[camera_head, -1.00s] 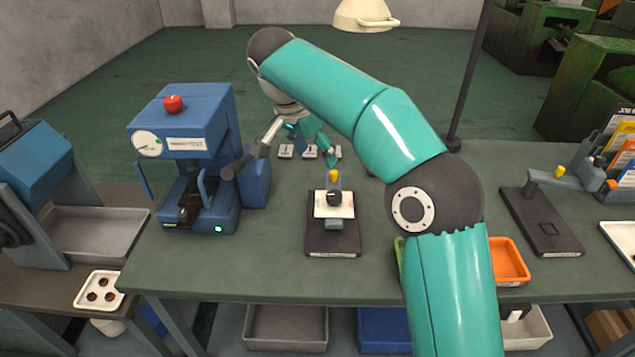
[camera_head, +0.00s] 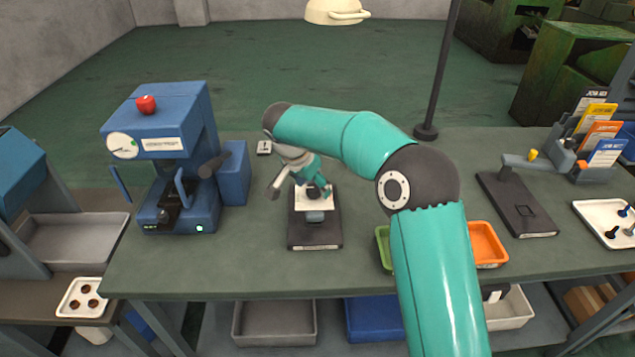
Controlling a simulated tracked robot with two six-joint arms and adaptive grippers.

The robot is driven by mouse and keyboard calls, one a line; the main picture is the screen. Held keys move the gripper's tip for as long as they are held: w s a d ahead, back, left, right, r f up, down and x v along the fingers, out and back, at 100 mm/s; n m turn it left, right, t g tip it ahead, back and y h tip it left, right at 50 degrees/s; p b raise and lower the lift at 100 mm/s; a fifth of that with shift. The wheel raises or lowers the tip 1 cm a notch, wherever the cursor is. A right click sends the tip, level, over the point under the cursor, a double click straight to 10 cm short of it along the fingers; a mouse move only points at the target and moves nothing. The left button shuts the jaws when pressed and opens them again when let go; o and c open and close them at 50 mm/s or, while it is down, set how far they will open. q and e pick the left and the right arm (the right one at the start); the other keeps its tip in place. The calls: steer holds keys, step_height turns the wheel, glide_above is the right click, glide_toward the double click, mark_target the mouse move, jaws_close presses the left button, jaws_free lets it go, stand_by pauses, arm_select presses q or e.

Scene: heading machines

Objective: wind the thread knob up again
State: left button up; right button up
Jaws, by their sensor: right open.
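A dark stand (camera_head: 315,235) with a white card or plate (camera_head: 300,202) stands near the middle of the bench in the head view. A small grey block (camera_head: 315,216) sits at the plate's front. My right gripper (camera_head: 318,190) is open, over the back part of this stand. Its wrist and fingers cover the stand's top, so its upper knob is hidden. I cannot tell whether the fingers touch anything. A similar dark stand (camera_head: 517,204) with an arm and a yellow knob (camera_head: 533,154) is at the right. My left gripper is not in view.
A blue machine (camera_head: 170,150) with a gauge and red button (camera_head: 146,104) stands left of my right gripper. Orange (camera_head: 488,245) and green (camera_head: 383,248) trays lie beside my arm. A lamp post (camera_head: 440,80) rises behind. The bench front left of centre is clear.

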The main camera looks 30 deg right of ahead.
steer(key=shift+f, duration=0.3)
